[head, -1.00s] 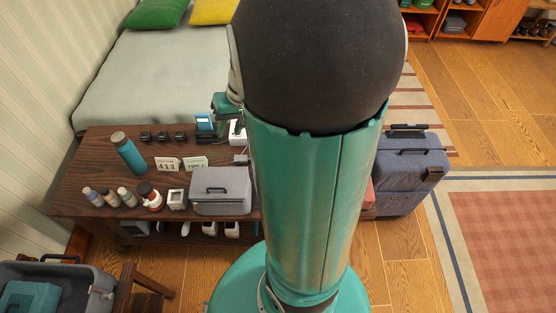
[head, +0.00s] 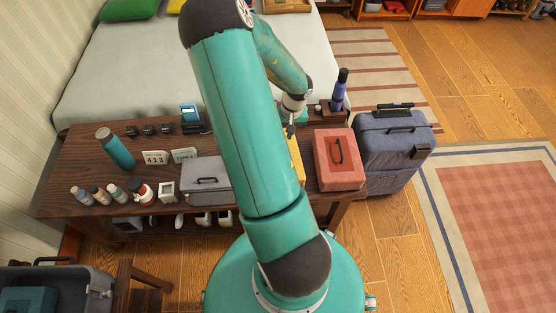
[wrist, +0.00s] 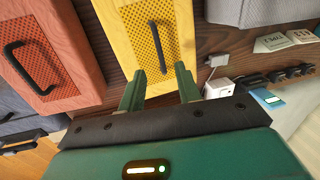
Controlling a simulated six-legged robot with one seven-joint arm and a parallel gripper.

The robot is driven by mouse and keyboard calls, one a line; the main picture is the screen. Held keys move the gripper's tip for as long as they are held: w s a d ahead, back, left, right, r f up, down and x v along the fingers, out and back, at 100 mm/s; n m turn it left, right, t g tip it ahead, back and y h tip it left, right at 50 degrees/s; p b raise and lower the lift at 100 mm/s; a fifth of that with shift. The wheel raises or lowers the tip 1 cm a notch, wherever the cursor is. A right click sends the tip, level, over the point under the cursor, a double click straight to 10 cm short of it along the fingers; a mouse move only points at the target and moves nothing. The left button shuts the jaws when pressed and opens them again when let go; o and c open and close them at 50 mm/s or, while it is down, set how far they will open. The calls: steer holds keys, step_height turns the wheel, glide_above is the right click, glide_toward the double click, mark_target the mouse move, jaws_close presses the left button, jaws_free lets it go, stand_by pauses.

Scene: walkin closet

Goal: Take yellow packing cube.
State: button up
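The yellow packing cube (wrist: 139,50) has a mesh top and a dark handle. It lies on the dark wooden bench and fills the upper middle of the wrist view. In the head view only a thin strip of the cube (head: 297,158) shows beside my arm. My gripper (wrist: 160,82) is open, its two green fingers spread just short of the cube's near end, with the handle in line between them. Nothing is between the fingers. In the head view my gripper (head: 290,130) is partly hidden at the arm's end.
A red packing cube (head: 339,160) lies right of the yellow one, a grey one (head: 205,180) left of it. A blue suitcase (head: 393,150) stands at the bench's right end. A dark blue bottle (head: 339,90) and a white charger (wrist: 219,88) are close by.

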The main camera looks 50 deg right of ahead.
steer(key=shift+w+a+f, duration=0.1)
steer(key=shift+w+f, duration=0.15)
steer(key=shift+f, duration=1.05)
steer(key=shift+w+a+f, duration=0.1)
steer(key=shift+w+f, duration=0.15)
steer(key=shift+f, duration=1.05)
steer(key=shift+w+a+f, duration=0.1)
steer(key=shift+w+f, duration=0.15)
steer(key=shift+f, duration=1.05)
jaws_close()
